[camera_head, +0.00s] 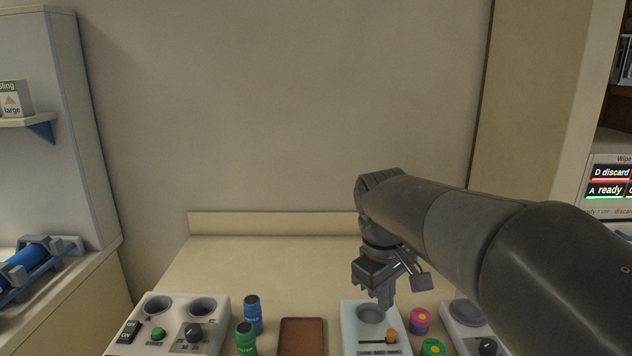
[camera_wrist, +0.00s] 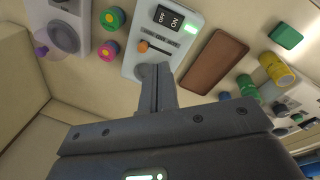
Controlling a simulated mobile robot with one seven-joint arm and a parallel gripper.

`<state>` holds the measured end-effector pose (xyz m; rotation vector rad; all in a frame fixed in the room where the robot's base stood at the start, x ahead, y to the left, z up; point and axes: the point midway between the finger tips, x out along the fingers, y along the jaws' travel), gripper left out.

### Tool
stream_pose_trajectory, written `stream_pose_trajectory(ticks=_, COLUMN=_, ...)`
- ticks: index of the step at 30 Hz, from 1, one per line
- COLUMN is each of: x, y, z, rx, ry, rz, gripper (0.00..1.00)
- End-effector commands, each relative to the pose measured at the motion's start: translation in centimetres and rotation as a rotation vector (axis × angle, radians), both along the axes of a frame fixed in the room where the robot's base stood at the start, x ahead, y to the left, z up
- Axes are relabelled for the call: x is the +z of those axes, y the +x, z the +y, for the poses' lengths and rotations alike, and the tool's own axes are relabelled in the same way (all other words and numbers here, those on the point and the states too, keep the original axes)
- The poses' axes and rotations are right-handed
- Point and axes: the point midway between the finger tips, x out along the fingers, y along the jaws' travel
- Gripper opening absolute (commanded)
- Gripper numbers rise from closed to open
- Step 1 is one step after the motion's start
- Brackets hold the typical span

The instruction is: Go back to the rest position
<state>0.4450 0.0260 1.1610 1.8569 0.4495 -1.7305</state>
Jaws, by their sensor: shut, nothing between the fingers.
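My gripper (camera_head: 386,302) is shut and empty. In the head view it points down just above the round well of a light-coloured control box (camera_head: 348,318) with an orange slider knob. In the wrist view my closed fingers (camera_wrist: 157,75) lie in front of that box (camera_wrist: 190,17), hiding part of its well. The box also shows an OFF/ON switch (camera_wrist: 168,19) and a lit green strip beside it. From these views I cannot tell whether the fingertips touch the box.
A brown pad (camera_head: 303,336) lies left of the box, with blue (camera_head: 253,315) and green (camera_head: 246,338) cylinders beyond it. Another control box (camera_head: 222,304) stands far left. Pink (camera_head: 421,318) and green (camera_head: 433,347) round pieces stand right. The table's back is clear up to a low ledge.

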Motion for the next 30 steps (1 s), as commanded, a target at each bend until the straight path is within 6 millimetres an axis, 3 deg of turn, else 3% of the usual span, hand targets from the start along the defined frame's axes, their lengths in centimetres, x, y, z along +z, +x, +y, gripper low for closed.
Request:
stream_pose_trajectory(ticks=8, x=-0.3, y=-7.4, z=-1.6, rx=-0.251, ry=0.116, rz=-0.184, gripper=0.00)
stream_pose_trajectory(ticks=15, x=-2.2, y=-12.7, z=-2.4, rx=-0.458, ry=0.231, rz=-0.323, gripper=0.00)
stream_pose_trajectory(ticks=21, x=-3.6, y=-15.1, z=-2.5, rx=-0.563, ry=0.297, rz=-0.390, gripper=0.00)
stream_pose_trajectory(ticks=30, x=-4.0, y=-15.5, z=-2.6, rx=-0.588, ry=0.312, rz=-0.405, gripper=0.00)
